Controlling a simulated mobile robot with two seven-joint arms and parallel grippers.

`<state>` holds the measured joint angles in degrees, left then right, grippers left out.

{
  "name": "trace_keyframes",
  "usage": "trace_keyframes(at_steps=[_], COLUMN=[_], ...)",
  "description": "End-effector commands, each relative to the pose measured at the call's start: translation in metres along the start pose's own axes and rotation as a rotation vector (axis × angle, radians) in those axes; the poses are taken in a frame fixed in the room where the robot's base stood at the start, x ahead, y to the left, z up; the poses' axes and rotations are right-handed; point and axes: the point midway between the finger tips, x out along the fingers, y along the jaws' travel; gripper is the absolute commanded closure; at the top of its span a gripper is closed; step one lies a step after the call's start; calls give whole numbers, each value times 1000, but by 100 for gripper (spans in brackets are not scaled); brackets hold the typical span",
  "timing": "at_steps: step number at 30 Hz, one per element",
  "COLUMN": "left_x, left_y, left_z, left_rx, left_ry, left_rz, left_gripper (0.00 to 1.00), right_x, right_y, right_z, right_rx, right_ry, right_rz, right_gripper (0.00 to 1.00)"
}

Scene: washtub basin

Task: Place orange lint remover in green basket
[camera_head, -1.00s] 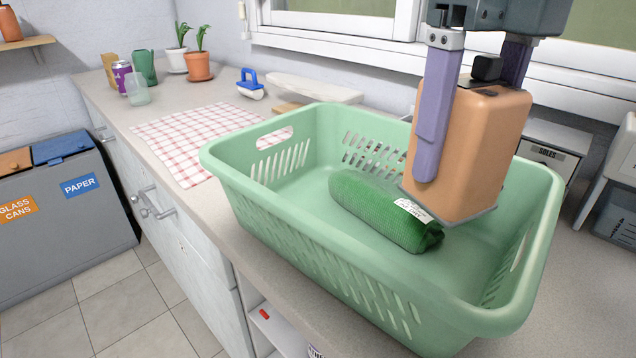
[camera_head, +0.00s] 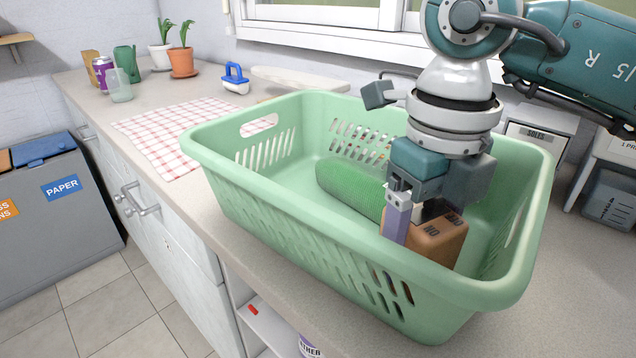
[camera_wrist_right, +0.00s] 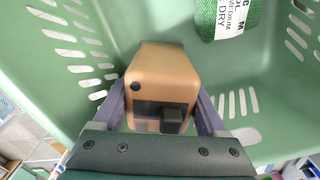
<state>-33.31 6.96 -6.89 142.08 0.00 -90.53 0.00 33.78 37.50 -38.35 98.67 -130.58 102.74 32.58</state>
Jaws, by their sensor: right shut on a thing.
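The orange lint remover (camera_head: 432,240) is a boxy orange-brown body with a dark switch on its top. It is inside the green basket (camera_head: 262,218), low at the front right; whether it touches the basket floor is hidden. My right gripper (camera_head: 418,222) reaches down into the basket and is shut on it. In the right wrist view the lint remover (camera_wrist_right: 163,80) sits between the two purple fingers. My left gripper is not in view.
A green mesh roll (camera_head: 350,188) with a white label lies in the basket, beside the lint remover. A checked cloth (camera_head: 170,135), a blue-handled brush (camera_head: 235,78) and potted plants (camera_head: 183,62) stand left behind the basket. A window runs along the back.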

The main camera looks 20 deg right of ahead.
Motion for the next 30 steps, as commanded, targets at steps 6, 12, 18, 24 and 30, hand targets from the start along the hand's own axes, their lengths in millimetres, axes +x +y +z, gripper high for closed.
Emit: trace_keyframes(at_steps=[6, 12, 18, 24, 30], left_x=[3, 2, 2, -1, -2], left_y=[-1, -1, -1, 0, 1], left_z=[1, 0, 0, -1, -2], left_rx=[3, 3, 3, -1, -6], left_ry=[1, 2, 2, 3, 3], left_rz=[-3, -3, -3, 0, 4], left_gripper=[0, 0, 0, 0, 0], right_x=[4, 3, 2, -11, -54], right_y=[0, 0, 0, 0, -1], right_z=[0, 0, 0, 1, 2], right_rx=[0, 0, 0, 0, -1], right_ry=[0, 0, 0, -4, -8], right_rz=[0, 0, 0, -1, -2], right_gripper=[24, 2, 0, 0, 0])
